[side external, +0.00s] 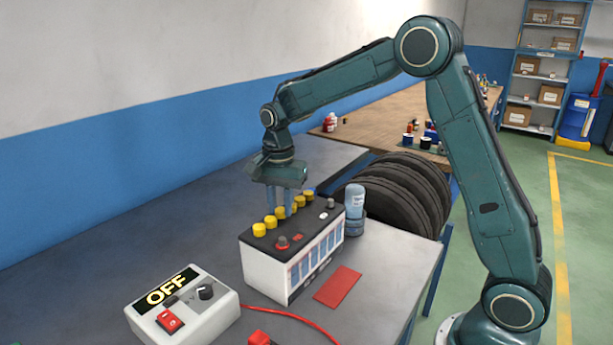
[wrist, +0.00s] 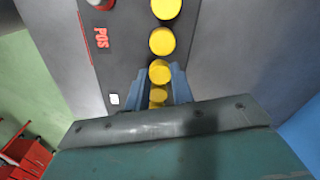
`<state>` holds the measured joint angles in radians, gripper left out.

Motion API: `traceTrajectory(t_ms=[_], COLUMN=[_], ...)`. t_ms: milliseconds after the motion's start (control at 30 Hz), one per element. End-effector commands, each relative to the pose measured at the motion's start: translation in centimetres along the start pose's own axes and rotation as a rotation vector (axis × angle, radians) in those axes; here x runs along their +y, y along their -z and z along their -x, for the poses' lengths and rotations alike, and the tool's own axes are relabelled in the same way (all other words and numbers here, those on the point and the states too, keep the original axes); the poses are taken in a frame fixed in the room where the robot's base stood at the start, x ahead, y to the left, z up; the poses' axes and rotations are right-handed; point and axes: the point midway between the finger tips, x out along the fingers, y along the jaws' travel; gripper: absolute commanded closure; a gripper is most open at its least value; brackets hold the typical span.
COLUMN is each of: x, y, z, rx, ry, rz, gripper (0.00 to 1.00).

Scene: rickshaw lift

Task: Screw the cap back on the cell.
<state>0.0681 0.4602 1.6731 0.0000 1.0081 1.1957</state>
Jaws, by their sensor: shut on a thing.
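The battery (side external: 297,262) is a white box with a dark top, standing on the grey bench. A row of several yellow caps (side external: 259,229) runs along its top, and the row also shows in the wrist view (wrist: 162,40). My gripper (side external: 280,207) points straight down over the middle of the row. Its blue fingers are shut on one yellow cap (wrist: 159,72), at or just above the battery top. The fingers partly hide this cap and the ones behind it, so I cannot tell whether it is seated on its cell.
A grey box reading OFF (side external: 183,307) stands at the front left, with a red cable (side external: 300,318) nearby. A red mat (side external: 338,287) lies right of the battery. A blue bottle (side external: 354,208) stands close behind its right end. The bench's left side is clear.

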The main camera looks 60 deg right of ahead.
Motion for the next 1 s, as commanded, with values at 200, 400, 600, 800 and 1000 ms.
traceTrajectory(t_ms=[200,400,600,800,1000], x=[0.00,0.01,0.01,0.01,0.01], y=[0.00,0.00,0.00,0.00,0.00], z=[-0.03,-0.06,-0.07,-0.09,-0.10], rx=[0.000,0.000,0.000,0.000,0.000], ry=[0.000,0.000,-0.001,-0.001,-0.001], rz=[-0.170,-0.324,-0.479,-0.633,-0.783], gripper=[0.91,0.91,0.91,0.91,0.91])
